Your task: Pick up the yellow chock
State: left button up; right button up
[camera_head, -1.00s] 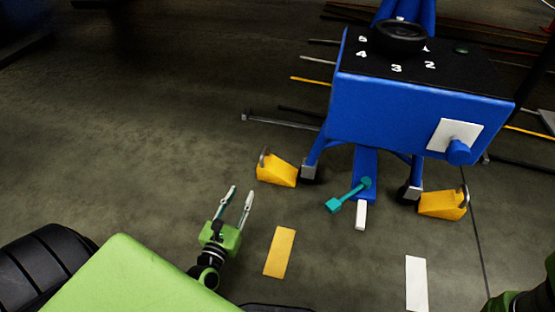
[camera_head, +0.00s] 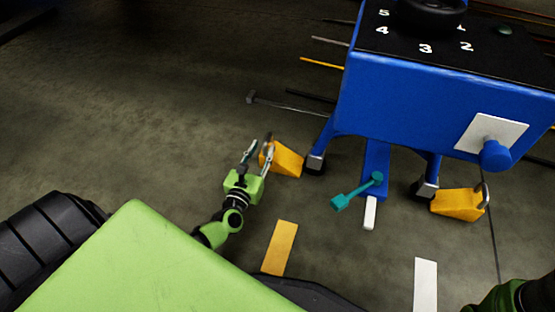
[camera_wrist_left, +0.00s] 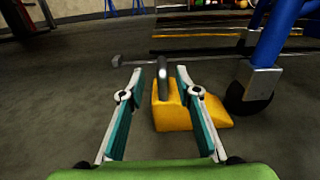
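A yellow chock (camera_head: 287,160) with a grey handle lies on the floor against the left caster of the blue stand. It also shows in the left wrist view (camera_wrist_left: 190,113), with its upright handle (camera_wrist_left: 161,75) just beyond and between the fingertips. My left gripper (camera_head: 257,150) is open at the chock's left side; in the left wrist view the fingers (camera_wrist_left: 158,82) stand apart with nothing held between them. Whether a finger touches the chock cannot be told. A second yellow chock (camera_head: 457,204) lies by the right caster. My right gripper is not seen; only a dark green arm part shows at bottom right.
The blue stand (camera_head: 440,105) with a numbered black top rises behind the chocks. A teal lever (camera_head: 357,191) sits low at its front. Yellow (camera_head: 280,248) and white (camera_head: 426,284) strips mark the floor. Rods lie behind. The floor at left is clear.

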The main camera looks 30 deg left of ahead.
pick_arm(q)
jog(key=b+x, duration=0.1)
jog(key=x, duration=0.3)
jog(key=shift+d+r+b, duration=0.2)
jog(key=shift+b, duration=0.2)
jog(key=shift+w+a+r, duration=0.1)
jog(key=shift+w, duration=0.45)
grip_shut()
jog(key=shift+r, duration=0.2)
